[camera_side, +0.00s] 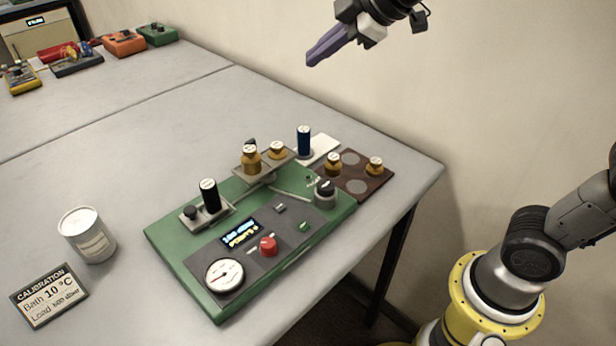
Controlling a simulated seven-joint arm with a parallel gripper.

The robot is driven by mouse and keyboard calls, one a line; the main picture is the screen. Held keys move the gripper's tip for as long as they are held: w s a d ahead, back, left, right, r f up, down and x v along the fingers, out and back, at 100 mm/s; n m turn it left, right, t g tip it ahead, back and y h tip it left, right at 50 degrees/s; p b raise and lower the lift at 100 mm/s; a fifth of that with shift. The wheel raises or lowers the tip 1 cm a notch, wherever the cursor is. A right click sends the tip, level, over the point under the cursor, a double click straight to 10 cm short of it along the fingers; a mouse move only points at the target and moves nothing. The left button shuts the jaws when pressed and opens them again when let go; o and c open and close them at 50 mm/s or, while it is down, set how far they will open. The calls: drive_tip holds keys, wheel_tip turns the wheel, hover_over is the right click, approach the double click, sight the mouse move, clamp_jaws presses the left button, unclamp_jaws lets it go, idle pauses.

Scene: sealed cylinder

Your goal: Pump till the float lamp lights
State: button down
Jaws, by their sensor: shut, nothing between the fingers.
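My gripper (309,62), with purple fingers, is shut and empty, high above the far right part of the table. The green apparatus board (170,245) lies below and to the left of it. On the board are a round dial gauge (224,275), a lit display (239,234), a red knob (268,246), a small green button or lamp (305,225) and a grey knob with a black top (325,193). A black cylinder (210,196) stands upright on a small grey plate. I cannot tell which part is the pump or the float lamp, nor read the display.
A blue cylinder (304,141) stands near a white pad (325,146). A white can (88,236) and calibration card (48,297) are at left. Coloured boxes (124,43) stand far back.

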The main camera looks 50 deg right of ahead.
idle(0.5)
hover_over(332, 186)
wheel_tip(332, 186, down, 11)
drive_tip(key=shift+s+r, duration=0.1)
drive_tip(key=shift+r, duration=0.05)
drive_tip(key=shift+f, duration=4.4)
drive_tip(key=shift+f, duration=0.15)
drive_tip(key=shift+f, duration=0.25)
